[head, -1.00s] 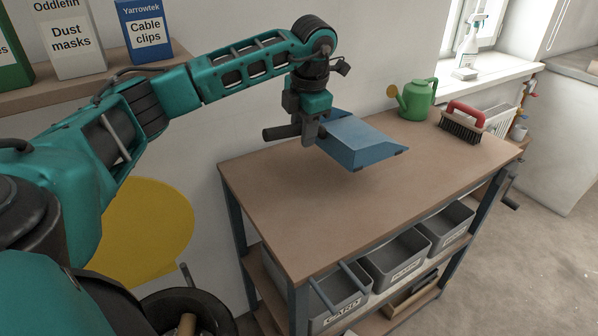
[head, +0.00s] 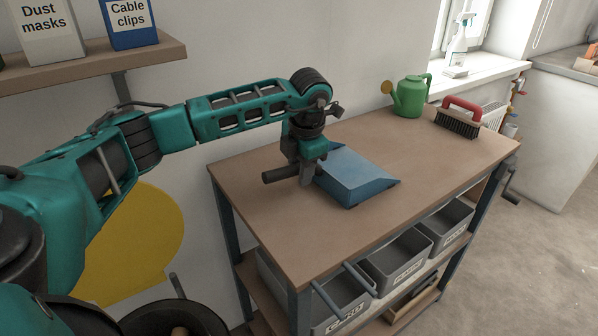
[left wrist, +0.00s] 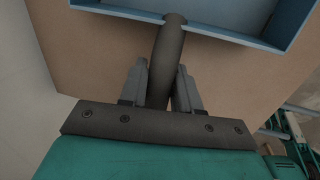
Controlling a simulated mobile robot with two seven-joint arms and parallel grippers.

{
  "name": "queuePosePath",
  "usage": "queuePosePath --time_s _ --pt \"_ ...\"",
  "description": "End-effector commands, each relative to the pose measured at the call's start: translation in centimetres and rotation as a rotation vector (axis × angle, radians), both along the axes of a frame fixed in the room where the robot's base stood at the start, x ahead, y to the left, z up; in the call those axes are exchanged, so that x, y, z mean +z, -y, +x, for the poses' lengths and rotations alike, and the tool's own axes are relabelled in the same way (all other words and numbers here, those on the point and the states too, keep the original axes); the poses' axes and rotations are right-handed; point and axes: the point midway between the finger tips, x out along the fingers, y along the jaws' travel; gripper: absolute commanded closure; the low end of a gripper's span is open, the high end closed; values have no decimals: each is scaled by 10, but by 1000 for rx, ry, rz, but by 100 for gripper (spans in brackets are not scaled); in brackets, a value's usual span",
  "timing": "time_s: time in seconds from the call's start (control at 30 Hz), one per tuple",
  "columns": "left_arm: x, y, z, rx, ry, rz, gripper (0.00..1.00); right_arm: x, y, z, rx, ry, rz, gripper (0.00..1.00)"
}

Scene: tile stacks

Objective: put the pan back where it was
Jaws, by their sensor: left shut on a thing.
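The pan is a blue dustpan (head: 355,175) with a dark handle (head: 280,174). In the head view it is at the left part of the brown workbench top (head: 300,235), its open edge facing right. It looks to be on or just above the top; I cannot tell which. My left gripper (head: 306,178) is shut on the handle, close to the pan's body. In the left wrist view the handle (left wrist: 168,55) runs between the two fingers (left wrist: 160,85), with the blue pan beyond. My right gripper is not in view.
A green watering can (head: 410,97) and a red-handled brush (head: 459,117) stand at the back right of the bench. Grey bins (head: 398,262) sit on the shelf below. The bench's front and right middle are clear. A wall shelf (head: 95,62) holds boxes at upper left.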

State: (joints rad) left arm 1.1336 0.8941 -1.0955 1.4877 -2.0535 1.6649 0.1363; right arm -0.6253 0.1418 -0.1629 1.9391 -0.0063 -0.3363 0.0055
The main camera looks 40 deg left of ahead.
Motion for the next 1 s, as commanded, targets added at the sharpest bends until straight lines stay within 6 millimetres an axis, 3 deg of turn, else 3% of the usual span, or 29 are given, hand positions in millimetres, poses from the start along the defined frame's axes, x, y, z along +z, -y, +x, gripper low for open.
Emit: queuePosePath --time_s 0.3,0.57,0.73,1.0 --pt "0 0 -1 -1 -4 2 43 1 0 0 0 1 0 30" --pt "2 0 -1 -2 -2 1 43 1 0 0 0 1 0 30" --pt "22 3 -2 -3 1 2 43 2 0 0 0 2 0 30" --pt "79 14 -8 -2 1 1 43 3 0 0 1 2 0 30"
